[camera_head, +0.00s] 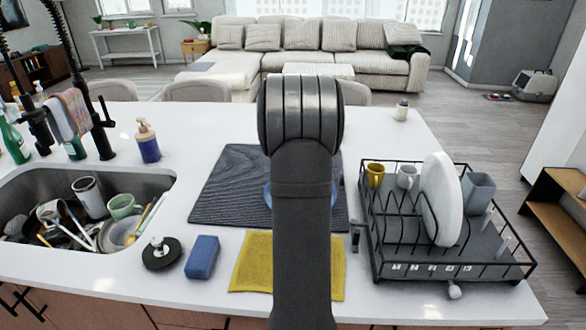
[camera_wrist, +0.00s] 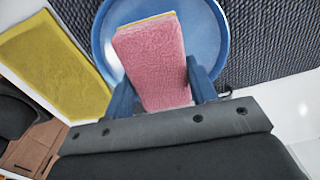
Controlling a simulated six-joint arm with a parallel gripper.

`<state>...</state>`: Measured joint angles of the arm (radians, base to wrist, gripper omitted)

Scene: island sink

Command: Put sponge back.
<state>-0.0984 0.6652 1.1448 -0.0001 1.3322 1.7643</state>
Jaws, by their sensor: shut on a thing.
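A pink sponge (camera_wrist: 152,62) with a thin yellow edge is between the two blue fingers of my gripper (camera_wrist: 160,88) in the wrist view. My gripper is shut on it. Behind the sponge is a round blue plate (camera_wrist: 211,35) on a dark textured mat (camera_wrist: 265,40); I cannot tell whether the sponge touches the plate. In the head view my arm hides the gripper and the sponge. Only slivers of the blue plate (camera_head: 267,194) show beside my arm, on the dark mat (camera_head: 228,185).
A yellow cloth (camera_head: 252,262), a blue block like a sponge (camera_head: 202,257) and a black round stopper (camera_head: 162,254) lie along the front counter. A full sink (camera_head: 150,184) is left, with a soap bottle (camera_head: 148,144) behind. A dish rack (camera_head: 378,258) stands right.

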